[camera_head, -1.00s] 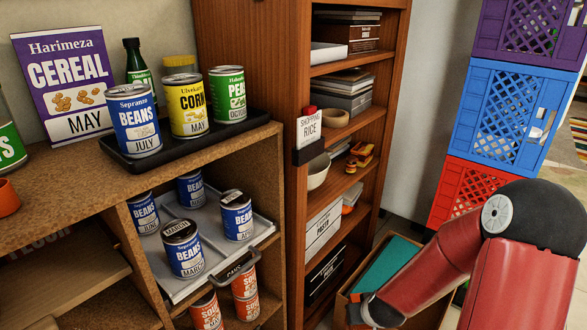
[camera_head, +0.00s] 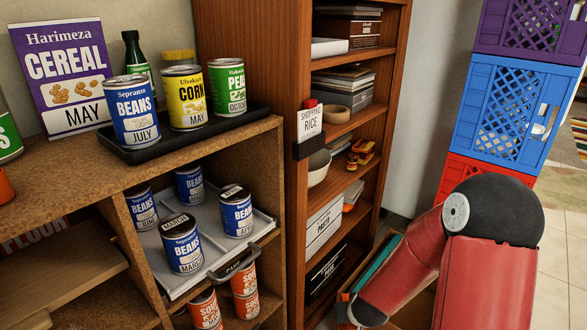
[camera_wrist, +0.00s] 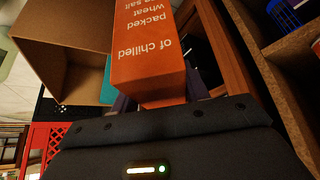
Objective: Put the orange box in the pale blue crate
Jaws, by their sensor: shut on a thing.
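The orange box (camera_wrist: 150,45) with white print is in my gripper (camera_wrist: 158,94), between its dark fingers in the wrist view. My gripper is shut on it. A bright blue crate (camera_head: 500,112) with lattice walls sits in a stack at the right. I see no crate that is clearly pale blue.
A purple crate (camera_head: 518,30) is above the blue one and a red crate (camera_head: 462,172) below it. An open cardboard box (camera_wrist: 60,45) with a teal thing is close to my gripper. A wooden bookcase (camera_head: 240,60) and a can shelf (camera_head: 262,140) stand left. Tiled floor shows at right.

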